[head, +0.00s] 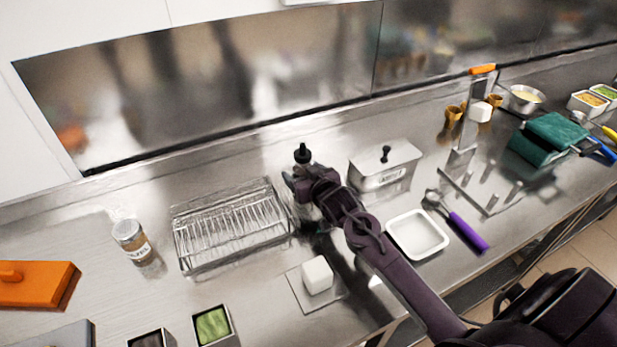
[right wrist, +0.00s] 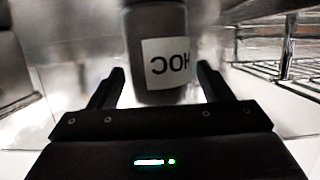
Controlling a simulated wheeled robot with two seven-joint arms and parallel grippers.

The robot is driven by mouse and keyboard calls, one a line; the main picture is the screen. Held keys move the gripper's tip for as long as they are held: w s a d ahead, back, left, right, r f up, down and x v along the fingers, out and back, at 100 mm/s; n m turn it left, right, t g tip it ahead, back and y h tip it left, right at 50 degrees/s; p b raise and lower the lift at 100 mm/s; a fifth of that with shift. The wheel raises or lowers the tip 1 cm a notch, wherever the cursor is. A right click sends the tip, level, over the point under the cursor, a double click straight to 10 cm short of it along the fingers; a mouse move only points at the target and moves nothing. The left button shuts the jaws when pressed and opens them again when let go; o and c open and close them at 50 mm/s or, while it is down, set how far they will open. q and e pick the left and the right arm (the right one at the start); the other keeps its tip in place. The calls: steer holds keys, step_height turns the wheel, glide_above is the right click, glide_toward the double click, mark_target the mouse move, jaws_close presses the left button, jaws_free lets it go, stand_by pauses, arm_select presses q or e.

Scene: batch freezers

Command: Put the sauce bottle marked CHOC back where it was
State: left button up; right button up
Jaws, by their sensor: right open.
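The sauce bottle marked CHOC (right wrist: 165,55) stands between the two fingers of my right gripper (right wrist: 160,88) in the right wrist view. It is dark, with a white label whose letters appear upside down. The fingers are apart, with a gap on each side of the bottle. In the head view the bottle's black nozzle cap (head: 302,154) shows above my right gripper (head: 300,185), which hides most of its body. The bottle is between the wire rack and the lidded steel container. My left gripper is not in view.
The wire rack (head: 180,240) is close on the left, the lidded steel container (head: 385,165) on the right. A white tray (head: 418,234), a purple-handled scoop (head: 466,230) and a white block (head: 317,275) lie nearer. A labelled jar (head: 132,243) stands left, with clear counter around it.

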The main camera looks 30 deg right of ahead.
steer(key=shift+s, duration=0.4)
steer(key=b+v, duration=0.2)
steer(key=v, duration=0.8)
steer(key=shift+s, duration=0.15)
steer(key=shift+s+a+r, duration=0.1)
steer(key=shift+s+r, duration=0.2)
steer(key=shift+s, duration=0.15)
